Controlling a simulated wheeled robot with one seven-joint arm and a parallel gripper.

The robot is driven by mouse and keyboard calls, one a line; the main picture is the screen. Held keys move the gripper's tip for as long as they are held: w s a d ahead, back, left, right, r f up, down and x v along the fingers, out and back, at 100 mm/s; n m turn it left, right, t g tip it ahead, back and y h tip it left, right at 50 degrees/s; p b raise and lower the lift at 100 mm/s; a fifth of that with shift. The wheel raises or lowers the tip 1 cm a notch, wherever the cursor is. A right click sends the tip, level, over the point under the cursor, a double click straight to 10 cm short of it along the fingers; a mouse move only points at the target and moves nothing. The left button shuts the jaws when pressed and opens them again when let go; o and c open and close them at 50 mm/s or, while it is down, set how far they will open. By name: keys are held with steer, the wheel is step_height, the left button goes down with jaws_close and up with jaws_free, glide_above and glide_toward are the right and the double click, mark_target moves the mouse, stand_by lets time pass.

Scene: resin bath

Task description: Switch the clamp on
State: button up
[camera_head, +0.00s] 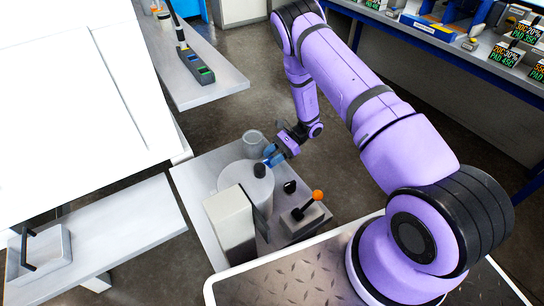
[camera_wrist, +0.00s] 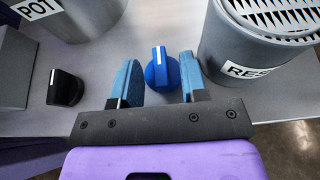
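My gripper (camera_wrist: 159,66) is open in the wrist view, with its blue fingers on either side of a round blue knob (camera_wrist: 162,72). The knob has a raised grip bar with a white line on it and sits between the fingertips, with gaps visible on both sides. A black knob (camera_wrist: 64,88) with a white mark stands left of the fingers. No label naming the clamp is readable on either knob. In the head view my gripper (camera_head: 272,156) is low over the bench beside the round vessel, and hides the blue knob's outline.
A cylinder marked POT (camera_wrist: 82,22) stands at the upper left in the wrist view. A grey container (camera_wrist: 240,48) with a slotted top and a partly cut-off "RES" label stands close right of the fingers. In the head view a lever with an orange ball (camera_head: 318,195) stands at the front.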

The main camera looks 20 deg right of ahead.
steer(key=shift+a, duration=0.1)
jaws_close()
